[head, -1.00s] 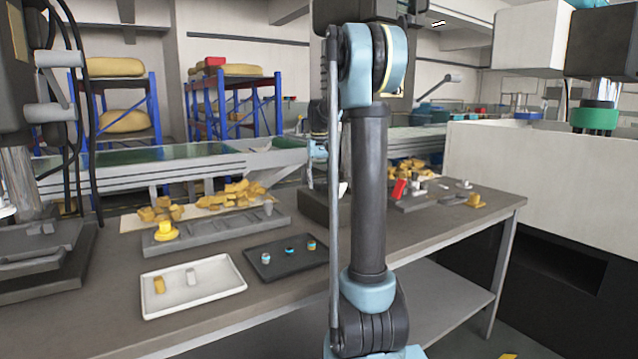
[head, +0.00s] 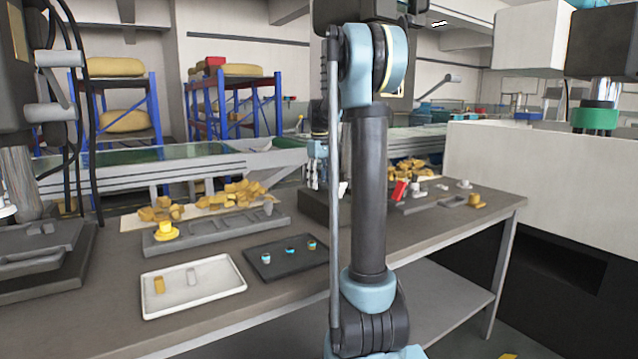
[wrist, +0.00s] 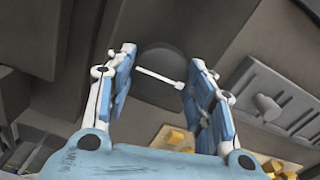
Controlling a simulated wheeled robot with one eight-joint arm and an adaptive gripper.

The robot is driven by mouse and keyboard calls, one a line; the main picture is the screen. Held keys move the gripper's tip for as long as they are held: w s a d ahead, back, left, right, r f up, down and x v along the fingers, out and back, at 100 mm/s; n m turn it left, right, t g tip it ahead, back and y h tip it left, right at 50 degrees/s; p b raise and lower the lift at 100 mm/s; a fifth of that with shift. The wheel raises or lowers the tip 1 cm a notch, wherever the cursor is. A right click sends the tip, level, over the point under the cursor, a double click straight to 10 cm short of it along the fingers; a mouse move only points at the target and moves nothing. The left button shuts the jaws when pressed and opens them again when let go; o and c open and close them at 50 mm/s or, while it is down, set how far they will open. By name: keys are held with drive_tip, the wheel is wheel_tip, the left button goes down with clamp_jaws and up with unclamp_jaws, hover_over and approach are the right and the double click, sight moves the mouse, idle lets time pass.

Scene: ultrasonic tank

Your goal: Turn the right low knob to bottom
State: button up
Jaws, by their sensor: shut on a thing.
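In the wrist view a dark round knob (wrist: 160,62) with a white pointer bar sits between the two fingers of my gripper (wrist: 163,58). The fingers are closed in on both sides of the knob. The pointer lies nearly across the picture, its right end a little lower. In the head view my gripper (head: 317,165) is partly behind my own arm, just above a dark box (head: 316,209) on the bench. The knob is hidden in the head view, and I cannot tell its place among any other knobs.
A grey fixture (head: 215,233) with a yellow piece stands left on the bench (head: 120,335). A white tray (head: 215,291) and a black tray (head: 270,267) with small parts lie in front. Several yellow blocks (head: 235,195) lie behind the fixture. My arm covers the middle.

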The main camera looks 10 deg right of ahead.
sight(320, 182)
drive_tip(key=shift+d, duration=0.1)
drive_tip(key=o, duration=1.1)
drive_tip(key=shift+c, duration=0.2)
wheel_tip(320, 182, up, 12)
drive_tip(key=shift+f, duration=0.1)
